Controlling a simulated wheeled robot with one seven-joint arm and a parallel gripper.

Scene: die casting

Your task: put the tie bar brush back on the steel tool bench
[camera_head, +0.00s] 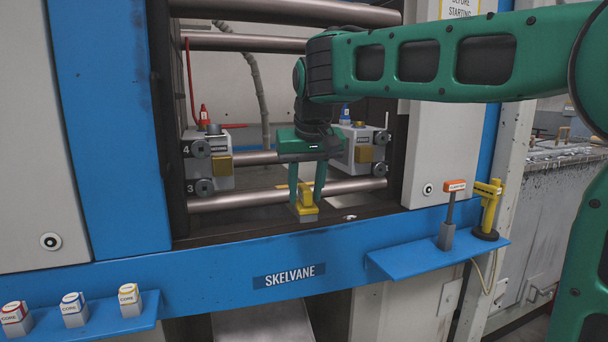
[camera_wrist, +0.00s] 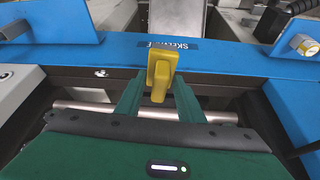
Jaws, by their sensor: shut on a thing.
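My gripper (camera_head: 306,197) is shut on the yellow tie bar brush (camera_head: 306,210), in the machine's opening, in front of the lower tie bar (camera_head: 345,188) and just above the front sill. The brush has a pale lower end; whether it touches the sill I cannot tell. In the wrist view, the brush's yellow handle (camera_wrist: 162,72) stands between my green fingers (camera_wrist: 158,98), with a tie bar (camera_wrist: 90,107) behind.
Two die blocks (camera_head: 222,165) with knobs flank my gripper. A blue shelf (camera_head: 405,262) at right holds a grey tool with an orange top (camera_head: 455,187) and a yellow stand (camera_head: 490,208). A left shelf (camera_head: 105,322) holds labelled blocks. A grey worktop (camera_head: 560,152) shows far right.

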